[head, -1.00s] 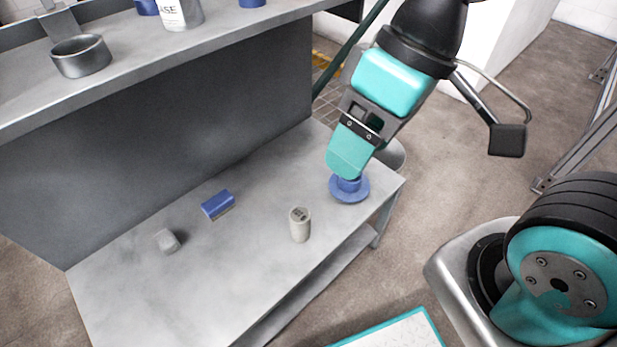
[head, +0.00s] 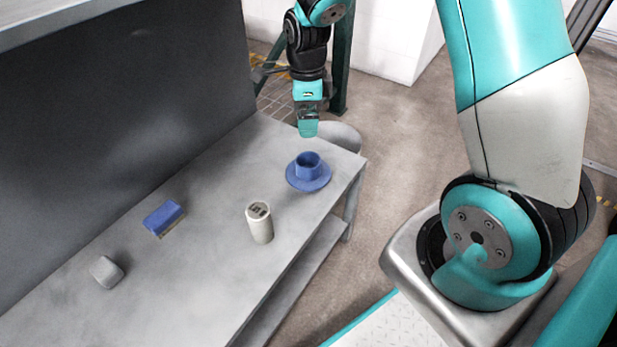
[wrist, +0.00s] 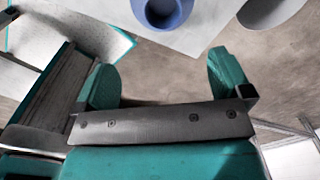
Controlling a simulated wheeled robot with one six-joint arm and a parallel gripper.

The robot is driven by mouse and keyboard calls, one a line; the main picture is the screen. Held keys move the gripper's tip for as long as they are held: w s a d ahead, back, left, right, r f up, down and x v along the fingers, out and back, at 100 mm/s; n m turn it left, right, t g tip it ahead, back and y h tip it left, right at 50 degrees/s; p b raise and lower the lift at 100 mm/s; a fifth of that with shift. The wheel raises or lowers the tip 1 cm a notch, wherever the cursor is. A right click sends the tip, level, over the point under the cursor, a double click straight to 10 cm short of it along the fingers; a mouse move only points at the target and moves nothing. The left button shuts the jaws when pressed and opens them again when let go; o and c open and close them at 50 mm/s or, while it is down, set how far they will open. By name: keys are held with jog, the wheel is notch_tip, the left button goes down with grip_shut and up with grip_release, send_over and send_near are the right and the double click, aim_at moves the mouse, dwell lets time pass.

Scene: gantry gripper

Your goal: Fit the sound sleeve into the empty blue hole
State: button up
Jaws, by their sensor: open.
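A blue cup-like piece (head: 308,164) with a round opening stands upright on a wide blue disc (head: 309,184) near the bench's right end. I cannot tell whether the two are one part. The cup also shows at the top of the wrist view (wrist: 165,10). A beige upright cylinder (head: 260,222) with dark marks on its top stands to its left, nearer the front edge. I cannot tell which piece is the sleeve. My gripper (head: 308,130) is above and just behind the blue cup, apart from it. In the wrist view its fingers (wrist: 165,75) are spread, with nothing between them.
A blue block (head: 163,218) and a small grey block (head: 106,271) lie farther left on the grey bench (head: 190,290). A dark back panel (head: 130,110) rises behind them. A round grey surface (head: 343,138) shows beyond the bench's right end.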

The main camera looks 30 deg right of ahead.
jog(key=b, duration=0.4)
send_near(307, 163)
jog(key=s+f, duration=0.1)
jog(key=s+a+f, duration=0.1)
jog(key=shift+s+a+f, duration=0.2)
jog(key=shift+s+a, duration=0.1)
jog(key=shift+s, duration=0.1)
jog(key=f, duration=0.1)
jog(key=f+b, duration=0.1)
jog(key=f, duration=0.1)
jog(key=f+b, duration=0.1)
jog(key=f, duration=0.1)
jog(key=shift+w+f, duration=0.15)
jog(key=shift+w, duration=0.1)
jog(key=c, duration=1.1)
jog(key=shift+r, duration=0.25)
